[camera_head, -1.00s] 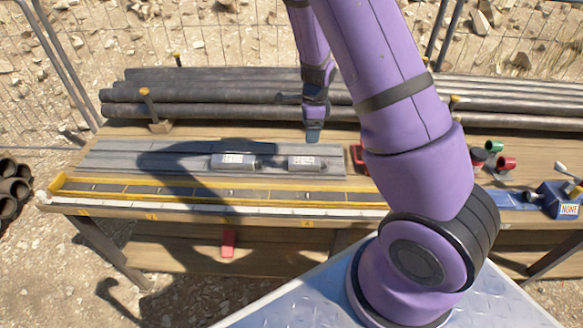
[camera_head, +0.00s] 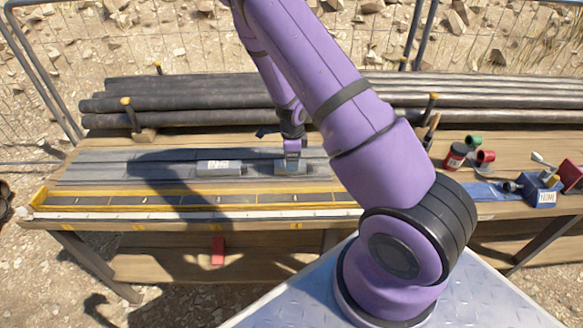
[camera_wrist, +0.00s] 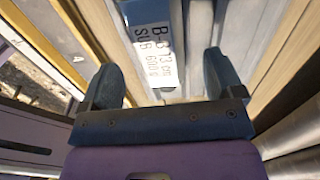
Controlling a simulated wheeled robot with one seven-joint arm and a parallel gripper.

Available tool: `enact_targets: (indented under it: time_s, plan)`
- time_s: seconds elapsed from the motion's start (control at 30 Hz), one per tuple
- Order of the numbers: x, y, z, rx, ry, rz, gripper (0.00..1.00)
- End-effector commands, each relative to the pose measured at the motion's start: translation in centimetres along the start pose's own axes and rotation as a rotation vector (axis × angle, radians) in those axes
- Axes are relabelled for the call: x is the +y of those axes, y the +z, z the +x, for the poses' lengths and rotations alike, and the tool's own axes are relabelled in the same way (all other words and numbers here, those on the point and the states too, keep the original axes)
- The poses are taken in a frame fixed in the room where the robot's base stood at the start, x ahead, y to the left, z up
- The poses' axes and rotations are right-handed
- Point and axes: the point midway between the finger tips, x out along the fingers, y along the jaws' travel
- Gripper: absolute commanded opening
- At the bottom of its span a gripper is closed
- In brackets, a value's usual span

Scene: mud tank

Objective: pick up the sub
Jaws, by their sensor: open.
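The sub is a grey-blue piece with a white label reading "B-3 73 cm SUB 600 g" (camera_wrist: 177,30). In the wrist view it lies lengthwise between my two open fingers, with a gap on each side. My gripper (camera_wrist: 161,68) is open and empty. In the head view my gripper (camera_head: 291,154) is right over a grey piece (camera_head: 300,168) on the grey rack, which it partly hides. A second labelled piece (camera_head: 219,167) lies on the rack to its left. How far my fingertips are above the sub I cannot tell.
A yellow-edged channel (camera_head: 120,200) and a white scale strip run along the bench front. Long dark pipes (camera_head: 200,103) lie along the back, between upright pegs. Red and green fittings (camera_head: 486,156) and a blue device (camera_head: 540,196) stand at the right.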

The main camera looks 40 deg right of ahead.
Motion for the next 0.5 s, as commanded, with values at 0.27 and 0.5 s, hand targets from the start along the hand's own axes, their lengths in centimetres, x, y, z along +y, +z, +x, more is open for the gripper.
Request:
enact_targets:
  time_s: [0.27,0.5]
  plan:
    - [0.1,0.1,2.8,0.0,0.0,0.001,0.87]
    - [0.0,0.1,2.9,0.0,0.0,0.0,0.84]
